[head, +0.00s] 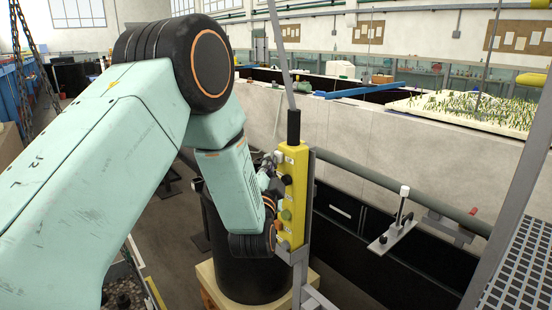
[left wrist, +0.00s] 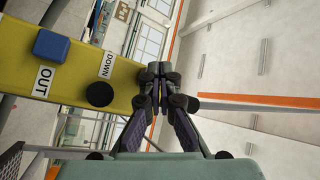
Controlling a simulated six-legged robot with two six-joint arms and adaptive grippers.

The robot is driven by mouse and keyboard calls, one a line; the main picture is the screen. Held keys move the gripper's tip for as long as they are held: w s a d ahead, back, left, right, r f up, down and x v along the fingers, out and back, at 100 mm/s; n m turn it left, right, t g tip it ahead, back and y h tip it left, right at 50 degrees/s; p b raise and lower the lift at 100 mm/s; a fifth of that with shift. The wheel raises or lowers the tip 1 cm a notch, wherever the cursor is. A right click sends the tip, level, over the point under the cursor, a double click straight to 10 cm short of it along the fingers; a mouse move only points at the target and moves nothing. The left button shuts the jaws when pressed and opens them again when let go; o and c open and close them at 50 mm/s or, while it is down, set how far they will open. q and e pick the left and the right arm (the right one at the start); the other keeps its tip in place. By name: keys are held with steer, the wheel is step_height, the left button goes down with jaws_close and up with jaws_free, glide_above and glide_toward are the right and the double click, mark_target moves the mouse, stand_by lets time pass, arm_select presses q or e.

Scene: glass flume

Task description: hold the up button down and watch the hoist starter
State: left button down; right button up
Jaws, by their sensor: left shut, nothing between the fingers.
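The yellow pendant (head: 292,200) hangs upright from a dark cable end in the head view, with several buttons down its face. In the left wrist view the pendant (left wrist: 70,65) runs in from the left, showing a black button (left wrist: 99,94) near a DOWN label (left wrist: 106,66) and a blue button (left wrist: 51,44) near an OUT label (left wrist: 43,82). My left gripper (left wrist: 158,72) is shut and empty, fingertips together at the pendant's right end. I cannot tell whether they touch it. I see no UP label. I cannot identify the hoist starter. My right gripper is not in view.
A grey post (head: 304,230) stands right beside the pendant. A black drum (head: 250,265) stands on a wooden pallet below. A long pale wall (head: 350,135) runs behind, with a grey pipe (head: 400,190) along it. Chains (head: 30,45) hang at the left.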

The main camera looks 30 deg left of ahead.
arm_select(q)
steer(key=shift+w+d, duration=0.2)
steer(key=shift+w, duration=0.2)
stand_by(0.8)
steer(key=shift+s, duration=0.1)
stand_by(1.1)
steer(key=shift+s+a, duration=0.25)
steer(key=shift+s, duration=0.25)
steer(key=shift+s+a, duration=0.2)
steer(key=shift+s, duration=0.25)
steer(key=s, duration=0.1)
steer(key=s+a+p, duration=0.1)
steer(key=s, duration=0.1)
steer(key=s+a+p, duration=0.1)
steer(key=shift+s, duration=0.25)
steer(key=shift+d, duration=0.1)
stand_by(0.6)
stand_by(0.5)
